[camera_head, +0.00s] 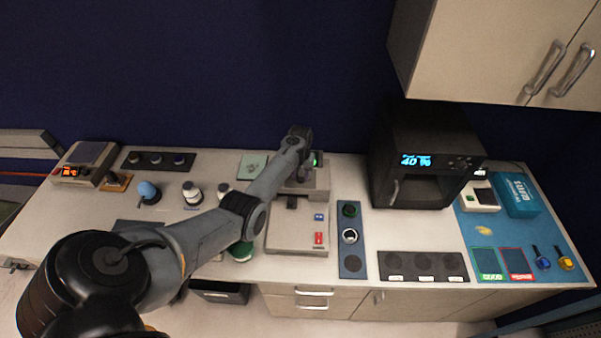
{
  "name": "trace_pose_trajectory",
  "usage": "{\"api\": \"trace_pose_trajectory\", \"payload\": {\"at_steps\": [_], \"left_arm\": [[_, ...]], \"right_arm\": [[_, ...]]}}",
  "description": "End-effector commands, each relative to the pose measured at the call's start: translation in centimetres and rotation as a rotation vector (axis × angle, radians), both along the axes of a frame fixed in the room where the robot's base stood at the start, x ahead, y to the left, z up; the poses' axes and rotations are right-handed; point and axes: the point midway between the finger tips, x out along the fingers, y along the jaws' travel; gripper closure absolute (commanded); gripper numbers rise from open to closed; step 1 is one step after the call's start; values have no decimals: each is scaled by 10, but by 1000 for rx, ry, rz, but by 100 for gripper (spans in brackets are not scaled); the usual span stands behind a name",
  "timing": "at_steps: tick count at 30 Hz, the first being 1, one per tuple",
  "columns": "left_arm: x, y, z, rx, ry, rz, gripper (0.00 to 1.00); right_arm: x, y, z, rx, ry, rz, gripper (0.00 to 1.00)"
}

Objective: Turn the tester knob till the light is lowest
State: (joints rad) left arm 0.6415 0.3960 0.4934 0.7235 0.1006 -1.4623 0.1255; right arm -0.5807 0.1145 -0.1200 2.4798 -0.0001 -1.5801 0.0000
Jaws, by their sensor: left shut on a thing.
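A grey bench device (297,238) with a blue and a red switch on its front stands at the middle of the counter; it looks like the tester. A small green light (316,160) glows on its raised rear part. My left gripper (301,172) points down at that rear part, left of the light. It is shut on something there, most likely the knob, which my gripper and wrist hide. I cannot see how far the knob is turned. A black box (384,150) to the right has a blue display (416,160) that reads 40 %. My right gripper is not in view.
A dark strip with round sockets (351,264) and a dark mat (423,266) lie right of the device. A blue mat (515,235) with small items is farther right. A cabinet (490,50) overhangs the right. My left arm crosses the left counter.

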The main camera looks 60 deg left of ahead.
Motion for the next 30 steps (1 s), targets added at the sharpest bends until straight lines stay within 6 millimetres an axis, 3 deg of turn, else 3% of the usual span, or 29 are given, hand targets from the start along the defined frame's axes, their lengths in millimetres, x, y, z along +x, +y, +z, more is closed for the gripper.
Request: {"api": "trace_pose_trajectory", "payload": {"at_steps": [12, 30], "left_arm": [[0, 1, 1, 1, 0, -248, 91], [0, 0, 0, 1, -1, -304, 91]], "right_arm": [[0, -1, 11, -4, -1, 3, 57], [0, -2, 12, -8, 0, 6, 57]]}}
